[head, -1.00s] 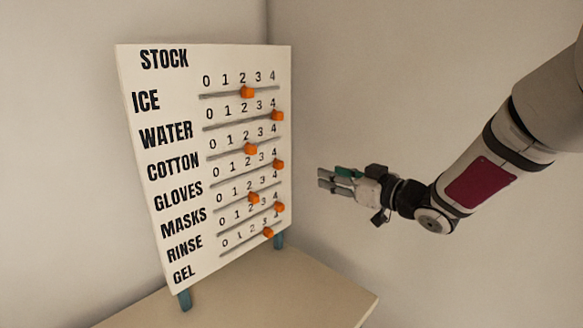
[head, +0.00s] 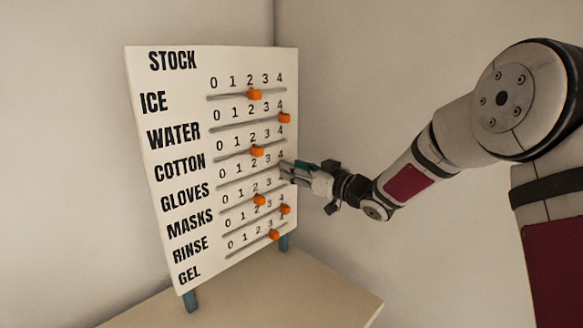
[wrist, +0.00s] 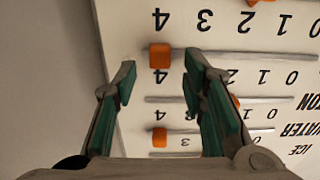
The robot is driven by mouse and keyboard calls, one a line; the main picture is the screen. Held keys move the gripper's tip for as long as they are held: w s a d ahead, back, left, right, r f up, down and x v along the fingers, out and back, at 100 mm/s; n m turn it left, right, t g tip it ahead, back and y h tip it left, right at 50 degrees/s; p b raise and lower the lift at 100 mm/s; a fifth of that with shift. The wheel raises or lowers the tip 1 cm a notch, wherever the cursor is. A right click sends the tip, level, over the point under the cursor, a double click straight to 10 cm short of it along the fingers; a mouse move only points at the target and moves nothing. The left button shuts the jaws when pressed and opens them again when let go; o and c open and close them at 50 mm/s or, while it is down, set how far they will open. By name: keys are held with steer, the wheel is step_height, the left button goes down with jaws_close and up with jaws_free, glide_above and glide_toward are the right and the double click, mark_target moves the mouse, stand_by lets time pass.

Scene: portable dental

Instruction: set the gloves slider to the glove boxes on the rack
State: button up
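The white stock board (head: 170,75) has several rows, each with a numbered track from 0 to 4 and an orange slider. The gloves label (head: 185,195) marks the fourth row. Its slider is hidden behind my fingers in the head view. In the wrist view, where the board appears upside down, the gloves slider (wrist: 160,56) stands at 4. My gripper (head: 284,171) is at the board's right edge; in the wrist view it (wrist: 160,74) is open, with the slider in line with the gap between the fingertips. Contact is not clear. No rack or glove boxes are in view.
The cotton slider (head: 257,151) is above at 2, and the water slider (head: 285,118) at 4. The masks slider (head: 259,199) and rinse slider (head: 285,209) are close below. The board stands on teal feet on a beige table (head: 300,285), near the walls.

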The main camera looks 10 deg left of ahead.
mark_target(268, 167)
steer(key=shift+x, duration=0.9)
jaws_close()
steer(key=shift+s+a+p, duration=0.2)
steer(key=shift+s+a, duration=0.5)
steer(key=shift+s, duration=0.2)
steer(key=shift+s+a+p, duration=0.15)
steer(key=shift+s+a, duration=0.55)
steer(key=shift+s, duration=0.2)
jaws_free()
